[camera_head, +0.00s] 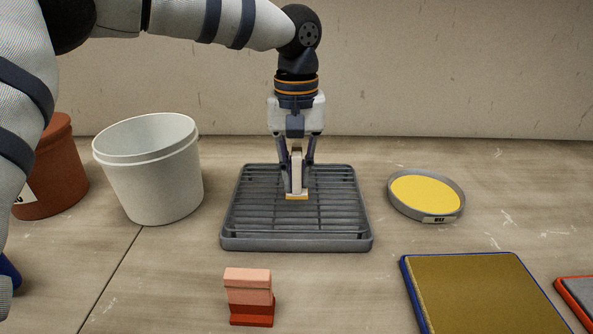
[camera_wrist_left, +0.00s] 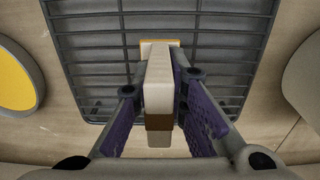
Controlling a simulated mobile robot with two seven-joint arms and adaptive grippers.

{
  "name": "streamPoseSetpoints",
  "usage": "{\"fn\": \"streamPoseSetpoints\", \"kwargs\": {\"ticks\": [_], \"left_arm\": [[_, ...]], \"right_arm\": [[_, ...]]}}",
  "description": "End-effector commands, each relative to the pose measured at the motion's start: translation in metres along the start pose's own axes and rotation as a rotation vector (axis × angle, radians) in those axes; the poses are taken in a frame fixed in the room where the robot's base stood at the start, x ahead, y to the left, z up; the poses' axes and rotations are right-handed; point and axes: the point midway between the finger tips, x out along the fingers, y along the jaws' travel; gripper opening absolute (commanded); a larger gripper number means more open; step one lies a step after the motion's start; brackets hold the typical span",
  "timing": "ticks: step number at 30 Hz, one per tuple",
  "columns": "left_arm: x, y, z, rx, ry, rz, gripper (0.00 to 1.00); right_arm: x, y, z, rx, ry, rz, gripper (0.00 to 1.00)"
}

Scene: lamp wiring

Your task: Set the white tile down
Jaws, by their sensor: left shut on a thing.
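My left gripper (camera_head: 298,180) points straight down over the dark grey slatted rack (camera_head: 230,240). It is shut on a slim, upright, whitish piece (camera_head: 297,172), which I take for the white tile. In the left wrist view the piece (camera_wrist_left: 159,85) sits between the purple finger pads, with a brown band and a wider, yellow-edged part at its far end. That end is over the middle of the rack (camera_wrist_left: 85,45); I cannot tell whether it touches the slats. My right gripper is not in view.
A white bucket (camera_head: 150,175) and a terracotta pot (camera_head: 60,170) stand left of the rack. A round grey dish with a yellow inside (camera_head: 426,194) is on the right. A pink-and-red block (camera_head: 250,295) stands in front. A blue-edged mat (camera_head: 480,290) lies front right.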

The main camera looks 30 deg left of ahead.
Motion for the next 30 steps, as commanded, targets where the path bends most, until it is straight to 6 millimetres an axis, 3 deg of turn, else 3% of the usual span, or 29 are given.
{"fn": "streamPoseSetpoints", "kwargs": {"ticks": [8,9,12,20,25,30], "left_arm": [[0.003,0.000,0.000,0.000,-0.002,0.000,0.00],[0.004,0.000,0.000,0.000,-0.002,0.000,0.15],[0.003,0.000,0.000,-0.001,-0.001,0.000,0.33],[0.002,0.000,0.000,-0.001,-0.001,0.000,0.33],[-0.021,0.001,-0.001,-0.002,0.000,0.002,0.33],[-0.067,0.002,-0.001,-0.003,-0.002,0.002,0.33]], "right_arm": [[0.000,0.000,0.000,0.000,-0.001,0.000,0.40],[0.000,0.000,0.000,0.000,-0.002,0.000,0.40],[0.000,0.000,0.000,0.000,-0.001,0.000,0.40],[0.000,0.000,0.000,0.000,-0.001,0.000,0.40],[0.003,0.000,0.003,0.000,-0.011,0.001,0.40],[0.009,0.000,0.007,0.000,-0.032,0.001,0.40]]}}
